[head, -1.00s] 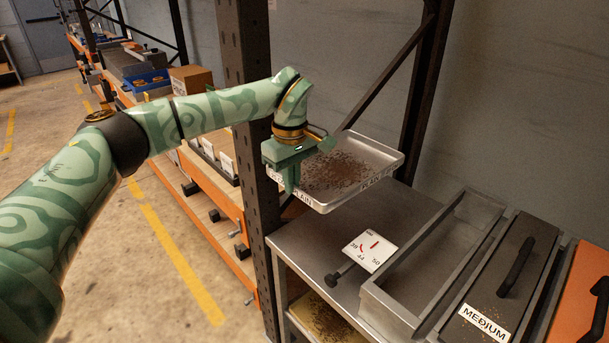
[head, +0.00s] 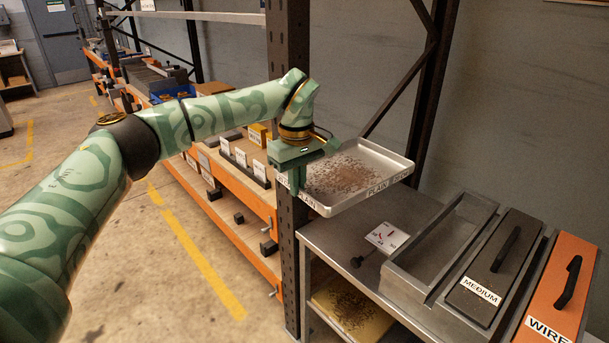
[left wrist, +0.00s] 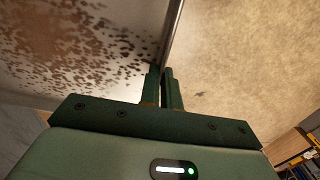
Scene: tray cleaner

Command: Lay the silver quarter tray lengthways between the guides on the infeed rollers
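The silver tray (head: 397,163) is a shallow metal pan with brown crumbs over its floor and white labels reading PLAIN on its rim. My left gripper (head: 297,182) is at the tray's left edge in the head view, and the tray is held out in the air above the steel bench. In the left wrist view, the two fingers (left wrist: 163,88) are closed on the thin tray rim (left wrist: 174,32), with the crumbed floor on the left of it. My right gripper is not in view.
A steel bench (head: 336,240) carries a small dial plate (head: 386,238), an open metal trough (head: 440,240), a MEDIUM lid (head: 494,262) and an orange WIRE lid (head: 560,285). A dark rack post (head: 290,120) stands close behind my left gripper. Open floor (head: 190,310) lies at the left.

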